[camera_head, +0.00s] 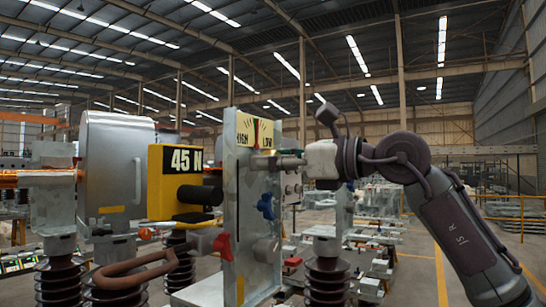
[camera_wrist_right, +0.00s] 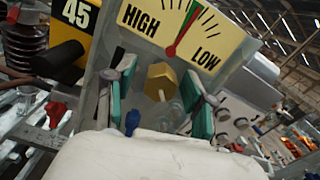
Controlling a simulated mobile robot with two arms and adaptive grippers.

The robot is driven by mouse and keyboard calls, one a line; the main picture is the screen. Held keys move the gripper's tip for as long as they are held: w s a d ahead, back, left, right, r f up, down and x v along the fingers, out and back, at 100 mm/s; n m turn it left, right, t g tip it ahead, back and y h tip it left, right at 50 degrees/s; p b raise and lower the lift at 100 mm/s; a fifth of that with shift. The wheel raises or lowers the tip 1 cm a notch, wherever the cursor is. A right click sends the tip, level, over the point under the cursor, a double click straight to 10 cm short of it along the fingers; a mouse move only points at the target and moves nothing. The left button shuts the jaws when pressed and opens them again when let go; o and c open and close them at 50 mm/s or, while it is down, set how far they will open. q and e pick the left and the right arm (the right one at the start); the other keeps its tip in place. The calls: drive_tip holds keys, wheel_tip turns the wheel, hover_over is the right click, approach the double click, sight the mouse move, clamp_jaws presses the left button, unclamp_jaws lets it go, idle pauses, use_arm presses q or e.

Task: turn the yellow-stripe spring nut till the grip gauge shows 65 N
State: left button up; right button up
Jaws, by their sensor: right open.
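A yellow box gauge (camera_head: 175,180) on the left reads "45 N" in the head view; part of it, showing "45", is in the right wrist view (camera_wrist_right: 75,15). A HIGH/LOW dial (camera_head: 254,131) tops the grey upright plate (camera_head: 250,205). In the wrist view the red needle of the dial (camera_wrist_right: 140,22) lies close to a green mark between HIGH and LOW. Below it is a brass-yellow hex nut (camera_wrist_right: 161,81); no separate stripe is clear. My right gripper (camera_wrist_right: 161,101) is open, its green-padded fingers on either side of the nut with gaps. My left gripper is not in view.
A large grey metal cabinet (camera_head: 112,165) stands at the left. Ribbed brown insulators (camera_head: 327,280) stand below. Open hall floor lies at the right.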

clamp_jaws()
drive_tip(key=shift+m, duration=0.5)
drive_tip(key=shift+m+b, duration=0.75)
drive_tip(key=shift+m, duration=0.25)
drive_tip(key=m+b, duration=0.1)
drive_tip(key=m, duration=0.2)
drive_tip(key=shift+m+b, duration=0.3)
drive_tip(key=m+b, duration=0.2)
drive_tip(key=m, duration=0.3)
drive_tip(key=shift+d, duration=0.1)
drive_tip(key=shift+r+m, duration=0.1)
drive_tip(key=shift+m, duration=0.2)
